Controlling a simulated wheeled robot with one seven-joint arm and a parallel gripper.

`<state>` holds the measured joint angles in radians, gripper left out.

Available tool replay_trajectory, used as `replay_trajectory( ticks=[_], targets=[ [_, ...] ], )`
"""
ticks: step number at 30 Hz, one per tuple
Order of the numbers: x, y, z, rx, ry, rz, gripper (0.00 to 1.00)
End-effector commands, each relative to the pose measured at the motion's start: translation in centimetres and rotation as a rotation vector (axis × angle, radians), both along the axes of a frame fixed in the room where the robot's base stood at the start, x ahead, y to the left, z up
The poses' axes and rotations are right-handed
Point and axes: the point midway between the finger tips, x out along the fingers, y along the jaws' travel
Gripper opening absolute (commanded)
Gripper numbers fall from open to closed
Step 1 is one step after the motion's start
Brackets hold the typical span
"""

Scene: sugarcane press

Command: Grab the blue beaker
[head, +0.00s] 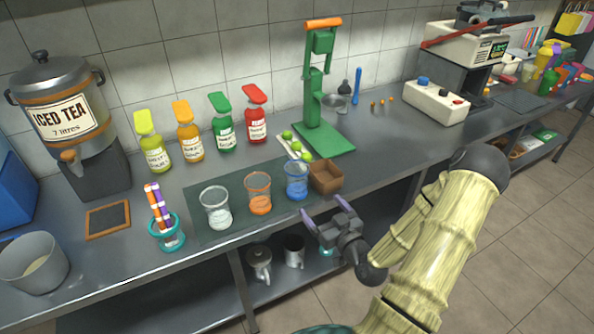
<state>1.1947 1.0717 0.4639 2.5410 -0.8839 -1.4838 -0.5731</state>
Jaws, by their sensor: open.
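The blue beaker (297,181) stands upright on a dark green mat (191,203) near the counter's front edge. It is the rightmost of three beakers, beside an orange beaker (259,193) and a clear beaker (216,208). My gripper (326,215) is open and empty, in front of the counter's edge. Its two purple-tipped fingers point up and left toward the counter, just below and right of the blue beaker. They appear apart from it. The exact gap in depth cannot be told.
A brown box (326,177) stands directly right of the blue beaker. Limes on a light tray (294,146) and a green press (320,110) stand behind. Several syrup bottles line the wall. Metal mugs (294,251) sit on the lower shelf.

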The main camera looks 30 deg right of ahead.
Motion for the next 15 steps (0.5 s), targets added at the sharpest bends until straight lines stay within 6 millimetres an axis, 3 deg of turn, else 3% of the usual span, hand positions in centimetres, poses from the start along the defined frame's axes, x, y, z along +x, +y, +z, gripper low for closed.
replay_trajectory(
  ticks=[15],
  targets=[
    [0.37, -0.28, -0.24, -0.001, -0.011, -0.007, 0.91]
  ],
)
